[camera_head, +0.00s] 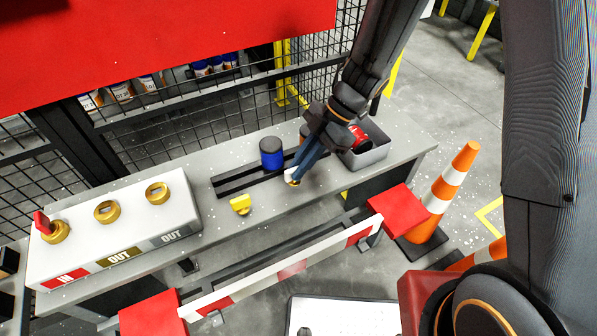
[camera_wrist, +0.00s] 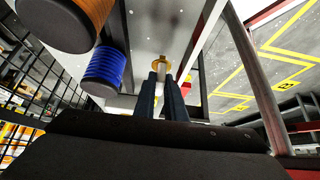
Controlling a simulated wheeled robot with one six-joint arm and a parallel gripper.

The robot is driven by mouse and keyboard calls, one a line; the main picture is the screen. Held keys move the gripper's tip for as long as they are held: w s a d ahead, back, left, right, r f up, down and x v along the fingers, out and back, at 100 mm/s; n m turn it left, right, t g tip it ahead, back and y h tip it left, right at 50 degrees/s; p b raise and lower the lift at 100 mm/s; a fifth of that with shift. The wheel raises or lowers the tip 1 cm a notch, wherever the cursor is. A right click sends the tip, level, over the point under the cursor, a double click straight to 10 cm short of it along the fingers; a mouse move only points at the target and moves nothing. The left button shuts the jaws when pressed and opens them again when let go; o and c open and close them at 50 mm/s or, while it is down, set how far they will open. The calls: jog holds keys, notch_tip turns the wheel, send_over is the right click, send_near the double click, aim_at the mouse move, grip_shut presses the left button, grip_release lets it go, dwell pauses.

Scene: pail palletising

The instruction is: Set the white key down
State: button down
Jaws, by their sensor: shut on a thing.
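My gripper (camera_head: 296,172) points down over the grey bench (camera_head: 225,227), right of the yellow key. Its blue fingers are shut on the white key (camera_head: 291,182), which shows as a small pale and gold piece at the fingertips. In the wrist view the key (camera_wrist: 161,66) sits between the tips of my gripper (camera_wrist: 160,78). Most of the key is hidden by the fingers, and I cannot tell whether it touches the bench. A yellow key (camera_head: 240,204) lies on the bench. A red key (camera_head: 42,222) stands in the lock marked IN on the white lock box (camera_head: 120,220).
A blue cylinder (camera_head: 271,153) stands on a black rack (camera_head: 228,183) behind my gripper. An orange cylinder (camera_wrist: 80,18) is close in the wrist view. A grey bin (camera_head: 372,155) holds something red. A red-and-white barrier (camera_head: 285,272) runs along the bench's front.

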jog(key=shift+f, duration=1.35)
jog(key=shift+f, duration=0.15)
jog(key=c, duration=1.8)
grip_release()
